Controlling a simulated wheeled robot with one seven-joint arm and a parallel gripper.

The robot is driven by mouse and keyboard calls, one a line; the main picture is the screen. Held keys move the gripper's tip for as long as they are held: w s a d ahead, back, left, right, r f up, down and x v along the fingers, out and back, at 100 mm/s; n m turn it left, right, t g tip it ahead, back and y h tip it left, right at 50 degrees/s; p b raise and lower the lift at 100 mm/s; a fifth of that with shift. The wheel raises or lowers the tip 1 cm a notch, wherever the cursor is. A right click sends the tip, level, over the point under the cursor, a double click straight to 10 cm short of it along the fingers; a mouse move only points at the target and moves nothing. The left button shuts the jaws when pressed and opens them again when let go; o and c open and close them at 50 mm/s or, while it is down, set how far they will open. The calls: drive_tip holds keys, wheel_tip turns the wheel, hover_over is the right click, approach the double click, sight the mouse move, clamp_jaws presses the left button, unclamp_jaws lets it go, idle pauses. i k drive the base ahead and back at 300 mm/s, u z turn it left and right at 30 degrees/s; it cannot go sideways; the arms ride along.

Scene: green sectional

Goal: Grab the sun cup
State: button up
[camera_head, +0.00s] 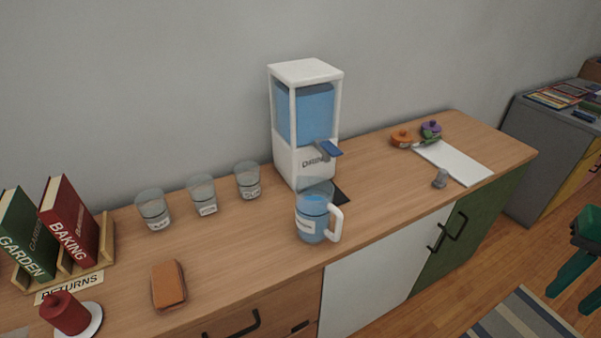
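Three clear glass cups with small white labels stand in a row along the back of the wooden counter: a left cup (153,209), a middle cup (202,195) and a right cup (247,181). All are upright and look empty. Their labels are too small and blurred to read, so I cannot tell which is the sun cup.
A drink dispenser (307,122) stands right of the cups, with a labelled pitcher (313,217) of blue liquid in front. A brown block (168,286) lies before the cups. Books (70,225) in a rack stand left. Counter between cups and pitcher is clear.

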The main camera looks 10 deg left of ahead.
sight(247, 174)
drive_tip(key=z, duration=1.55)
drive_tip(key=k, duration=1.45)
drive_tip(key=u, duration=1.1)
drive_tip(key=i, duration=1)
drive_tip(key=z, duration=0.05)
